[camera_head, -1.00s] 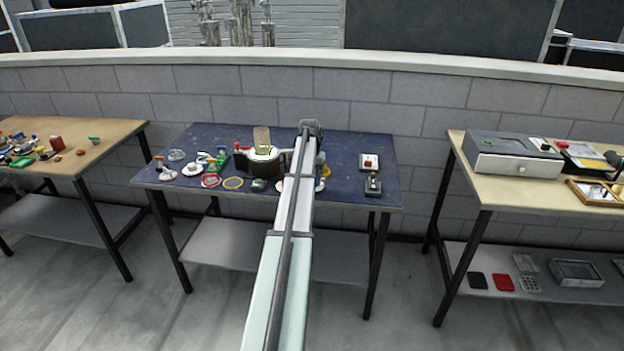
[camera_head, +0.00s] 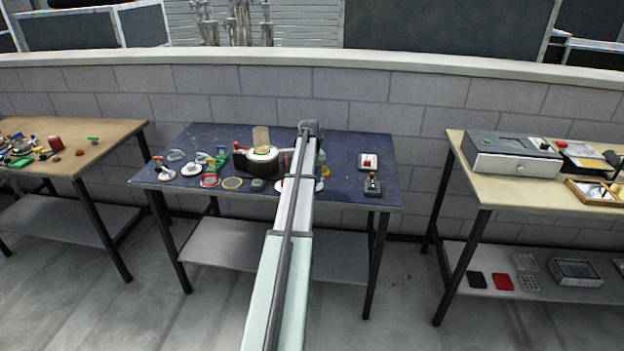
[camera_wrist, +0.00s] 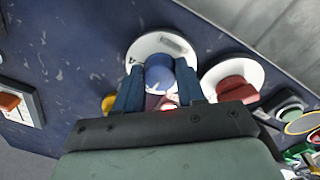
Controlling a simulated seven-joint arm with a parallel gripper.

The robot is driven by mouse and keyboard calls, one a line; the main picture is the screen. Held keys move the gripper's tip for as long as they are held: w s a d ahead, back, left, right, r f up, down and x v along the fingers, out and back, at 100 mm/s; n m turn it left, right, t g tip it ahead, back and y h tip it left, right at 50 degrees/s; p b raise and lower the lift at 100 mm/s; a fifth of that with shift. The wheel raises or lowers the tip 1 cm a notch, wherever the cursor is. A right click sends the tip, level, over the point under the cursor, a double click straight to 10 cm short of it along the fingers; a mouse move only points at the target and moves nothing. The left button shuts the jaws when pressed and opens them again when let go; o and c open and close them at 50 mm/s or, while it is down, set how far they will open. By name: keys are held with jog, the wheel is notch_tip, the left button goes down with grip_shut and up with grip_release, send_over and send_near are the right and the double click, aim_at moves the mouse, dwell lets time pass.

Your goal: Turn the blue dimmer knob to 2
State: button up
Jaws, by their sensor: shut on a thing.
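The blue dimmer knob (camera_wrist: 159,78) stands on a round white base (camera_wrist: 148,44) in the wrist view. A dark mark shows on the base, but I cannot read any numbers. My gripper (camera_wrist: 158,92) has one finger on each side of the knob and is shut on it.
A dark red knob on a white disc (camera_wrist: 257,72) stands close beside my right finger. A yellow piece (camera_wrist: 108,103) is near the left finger. A white switch plate (camera_wrist: 22,103) lies farther left. The blue table (camera_head: 345,183) holds several other items.

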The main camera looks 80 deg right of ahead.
jog(key=shift+n, duration=0.3)
jog(key=o, duration=1)
jog(key=shift+o, duration=0.2)
jog(key=shift+r, duration=0.1)
notch_tip(320, 180, up, 14)
jog(key=shift+w+a, duration=0.2)
jog(key=shift+w, duration=0.05)
jog(key=shift+f, duration=0.2)
